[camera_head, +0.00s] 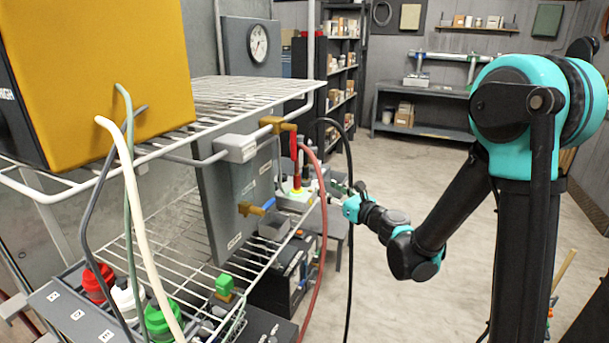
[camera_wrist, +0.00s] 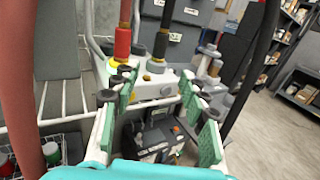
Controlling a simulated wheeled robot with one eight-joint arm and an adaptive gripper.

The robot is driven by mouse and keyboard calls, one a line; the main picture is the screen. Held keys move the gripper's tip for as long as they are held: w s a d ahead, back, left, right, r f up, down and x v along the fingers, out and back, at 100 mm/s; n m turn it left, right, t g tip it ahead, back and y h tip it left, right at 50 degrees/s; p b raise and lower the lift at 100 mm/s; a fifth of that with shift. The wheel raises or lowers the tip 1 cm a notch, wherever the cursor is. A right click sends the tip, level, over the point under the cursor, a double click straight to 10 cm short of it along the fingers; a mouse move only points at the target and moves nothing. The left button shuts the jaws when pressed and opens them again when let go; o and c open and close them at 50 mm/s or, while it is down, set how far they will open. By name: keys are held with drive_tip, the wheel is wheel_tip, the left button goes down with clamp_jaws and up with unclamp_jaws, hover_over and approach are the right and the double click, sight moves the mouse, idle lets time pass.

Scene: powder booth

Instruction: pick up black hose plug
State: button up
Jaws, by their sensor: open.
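In the head view my gripper (camera_head: 340,198) is right of the shelf, near the block (camera_head: 293,198). The plug's lower end is hidden in the block.
A red hose (camera_head: 322,220) and a black hose (camera_head: 350,250) hang close to my gripper. The wire shelf (camera_head: 230,92) and a grey panel (camera_head: 225,200) stand left. A dark device (camera_wrist: 155,137) sits below the fingers. Open floor (camera_head: 410,290) lies right.

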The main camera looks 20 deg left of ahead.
sight(308, 175)
drive_tip(key=x, duration=0.6)
drive_tip(key=shift+w+a, duration=0.2)
drive_tip(key=shift+a, duration=0.15)
drive_tip(key=shift+x, duration=2.8)
drive_tip(key=shift+s+r, duration=0.1)
drive_tip(key=shift+r, duration=0.05)
drive_tip(key=shift+c, duration=0.6)
clamp_jaws()
